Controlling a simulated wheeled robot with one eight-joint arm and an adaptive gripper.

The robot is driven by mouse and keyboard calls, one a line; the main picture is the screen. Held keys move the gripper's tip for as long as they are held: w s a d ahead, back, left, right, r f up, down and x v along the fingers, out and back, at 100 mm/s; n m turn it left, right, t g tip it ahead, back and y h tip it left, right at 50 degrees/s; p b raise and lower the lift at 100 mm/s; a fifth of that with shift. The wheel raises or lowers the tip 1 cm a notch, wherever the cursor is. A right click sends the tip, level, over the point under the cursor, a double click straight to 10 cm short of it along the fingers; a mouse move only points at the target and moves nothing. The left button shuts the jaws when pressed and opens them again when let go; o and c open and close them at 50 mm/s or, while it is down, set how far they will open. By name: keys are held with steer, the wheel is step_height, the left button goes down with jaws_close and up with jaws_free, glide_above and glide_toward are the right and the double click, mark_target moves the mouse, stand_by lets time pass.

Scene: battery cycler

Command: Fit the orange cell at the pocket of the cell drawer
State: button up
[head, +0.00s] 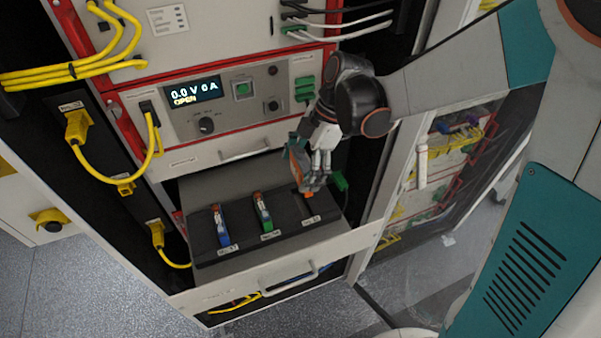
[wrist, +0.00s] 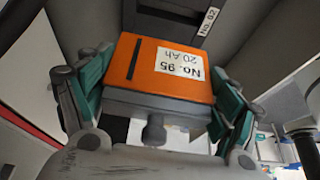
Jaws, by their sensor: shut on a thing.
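The orange cell (wrist: 165,85), labelled "No. 95 20 Ah", is between the teal finger pads of my gripper (wrist: 158,98) in the wrist view. My gripper is shut on it, with a grey end and a dark round stub toward me. In the head view, my gripper (head: 308,178) is over the right end of the black block in the open cell drawer (head: 255,247).
A blue cell (head: 222,226) and a green cell (head: 263,213) stand in the block to the left. The cycler panel (head: 225,98), reading "0.0 V 0 A OPEN", is above the drawer. Yellow cables (head: 105,178) hang at the left. A cabinet door edge (head: 398,190) is close on the right.

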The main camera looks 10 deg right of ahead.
steer(key=shift+f, duration=0.5)
steer(key=shift+s+d+f, duration=0.1)
steer(key=shift+s+f, duration=0.05)
steer(key=shift+f+b, duration=0.4)
steer(key=shift+f, duration=0.05)
steer(key=shift+f+b, duration=1.45)
steer(key=shift+f, duration=0.95)
steer(key=shift+b, duration=0.5)
steer(key=shift+f+b, duration=1.85)
steer(key=shift+f, duration=0.25)
steer(key=o, duration=1.4)
